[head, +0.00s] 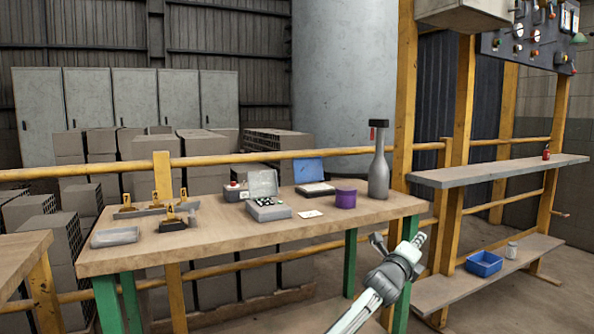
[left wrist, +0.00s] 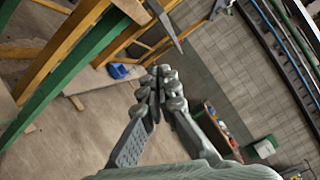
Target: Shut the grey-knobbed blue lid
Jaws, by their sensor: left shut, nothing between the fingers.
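The blue lid (head: 309,170) stands raised at the back of a low box (head: 316,190) on the workbench in the head view. Its grey knob is too small to make out. My left gripper (head: 419,242) is shut and empty, in front of the bench's right end, well apart from the lid. In the left wrist view the fingers of my left gripper (left wrist: 163,80) are together with nothing between them; the lid does not show there. My right gripper is not in view.
The workbench (head: 195,243) also holds a grey box with a raised lid (head: 263,183), a purple container (head: 346,197), a tall grey bottle (head: 379,172), a grey tray (head: 115,237) and a white card (head: 310,214). A shelf with a blue bin (head: 484,263) stands right.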

